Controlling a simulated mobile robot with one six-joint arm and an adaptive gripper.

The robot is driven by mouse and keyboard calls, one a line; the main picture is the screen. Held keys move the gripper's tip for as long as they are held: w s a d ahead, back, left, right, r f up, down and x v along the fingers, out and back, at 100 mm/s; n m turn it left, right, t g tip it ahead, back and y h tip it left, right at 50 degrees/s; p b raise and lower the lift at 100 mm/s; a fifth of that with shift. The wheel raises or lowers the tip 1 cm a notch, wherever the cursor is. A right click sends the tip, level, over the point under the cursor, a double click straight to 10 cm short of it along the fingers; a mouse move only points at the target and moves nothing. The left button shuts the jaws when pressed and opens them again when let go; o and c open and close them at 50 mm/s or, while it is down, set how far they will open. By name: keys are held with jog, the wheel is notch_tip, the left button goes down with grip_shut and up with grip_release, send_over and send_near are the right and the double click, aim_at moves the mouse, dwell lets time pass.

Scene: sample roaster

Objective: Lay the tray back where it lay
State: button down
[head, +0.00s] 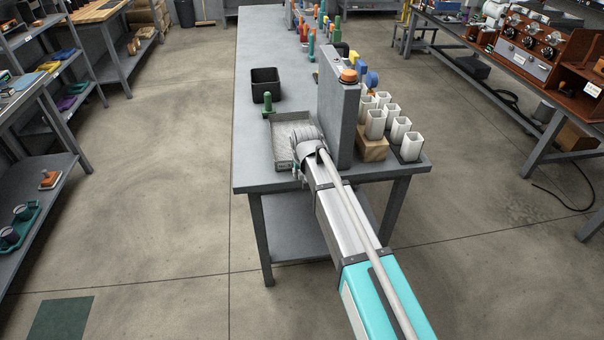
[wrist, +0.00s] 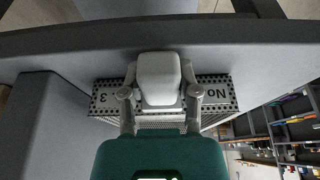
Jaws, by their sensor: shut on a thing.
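The grey perforated tray (head: 280,151) is at the near end of the long grey bench, left of an upright grey panel. In the wrist view the tray (wrist: 104,98) shows holes and the marking "No 3", upside down. My gripper (head: 309,142) reaches over the tray's right part and hides some of it. In the wrist view my gripper (wrist: 160,78) has its two fingers on either side of a pale rounded block at the tray, and is shut on it; it looks like the tray's handle. I cannot tell whether the tray touches the bench.
The upright grey panel (head: 341,112) stands close right of my gripper, with an orange-topped item (head: 348,75) on it. White cups (head: 375,124) and a wooden block (head: 372,149) are beyond it. A black bin (head: 265,85) and a green item (head: 267,103) stand behind the tray. The bench's left strip is clear.

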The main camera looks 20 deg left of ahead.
jog(key=shift+c, duration=1.7)
grip_release()
jog(key=p+v, duration=1.1)
jog(key=v, duration=0.1)
jog(key=shift+d, duration=0.1)
jog(key=s+d+m+g, duration=0.1)
jog(key=s+d, duration=0.3)
jog(key=d, duration=1)
jog(key=s+d+m+g+h, duration=0.1)
jog(key=s+d+m, duration=0.2)
jog(key=d, duration=1.2)
jog(key=s+d+f+m+g+h, duration=0.1)
jog(key=s+d, duration=0.4)
jog(key=d, duration=0.9)
jog(key=shift+d+m, duration=0.4)
jog(key=shift+m, duration=0.2)
